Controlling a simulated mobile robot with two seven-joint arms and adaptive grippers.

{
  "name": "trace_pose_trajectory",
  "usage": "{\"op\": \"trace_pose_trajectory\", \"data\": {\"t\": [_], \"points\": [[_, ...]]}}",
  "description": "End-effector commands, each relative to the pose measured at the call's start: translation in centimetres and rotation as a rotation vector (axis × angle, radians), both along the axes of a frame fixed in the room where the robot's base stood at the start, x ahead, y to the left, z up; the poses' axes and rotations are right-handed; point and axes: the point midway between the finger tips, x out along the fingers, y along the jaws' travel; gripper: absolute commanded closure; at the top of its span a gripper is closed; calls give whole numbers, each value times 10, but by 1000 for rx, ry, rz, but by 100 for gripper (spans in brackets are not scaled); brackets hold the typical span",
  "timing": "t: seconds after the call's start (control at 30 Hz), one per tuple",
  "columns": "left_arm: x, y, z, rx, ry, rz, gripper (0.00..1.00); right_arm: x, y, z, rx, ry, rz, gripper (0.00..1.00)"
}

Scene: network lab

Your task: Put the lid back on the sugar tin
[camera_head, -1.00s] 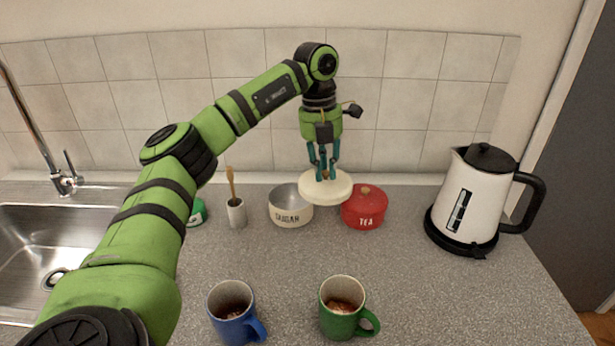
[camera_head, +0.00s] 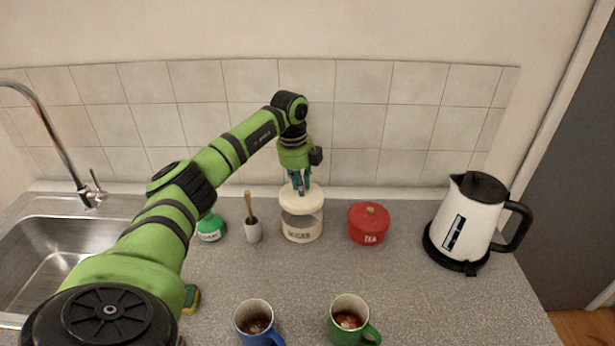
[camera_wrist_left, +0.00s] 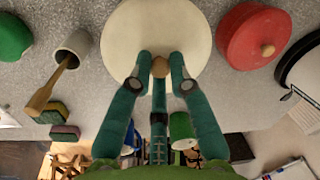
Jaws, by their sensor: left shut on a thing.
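The cream sugar tin (camera_head: 301,236) stands upright on the counter near the back wall. Its grey inside shows below the cream lid (camera_head: 296,203). My left gripper (camera_head: 300,188) is shut on the lid's knob and holds the lid roughly level, just above the tin with a small gap at the front. In the left wrist view the fingers close around the wooden knob (camera_wrist_left: 160,67), and the round lid (camera_wrist_left: 150,30) hides the tin. My right gripper is in neither view.
A green container (camera_head: 210,230) is further left. The kettle (camera_head: 467,220) stands right. Blue (camera_head: 256,322) and green (camera_head: 350,320) mugs are in front.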

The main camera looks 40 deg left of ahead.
Motion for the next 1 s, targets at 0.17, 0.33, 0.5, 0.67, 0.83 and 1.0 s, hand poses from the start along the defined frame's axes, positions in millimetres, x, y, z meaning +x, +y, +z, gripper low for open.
{"op": "trace_pose_trajectory", "data": {"t": [0.17, 0.33, 0.5, 0.67, 0.83, 1.0], "points": [[0, 0, -13, -1, 0, -2, 100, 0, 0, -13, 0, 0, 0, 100], [0, 0, -29, -1, 0, -3, 100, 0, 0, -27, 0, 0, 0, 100], [0, 0, -46, 1, 1, -4, 100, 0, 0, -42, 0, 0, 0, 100], [0, 0, -57, 0, 0, -5, 100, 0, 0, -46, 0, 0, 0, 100], [0, 0, -62, 0, 0, -5, 100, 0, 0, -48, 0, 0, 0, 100], [0, -1, -62, 0, 0, -5, 100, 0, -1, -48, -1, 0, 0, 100]]}}
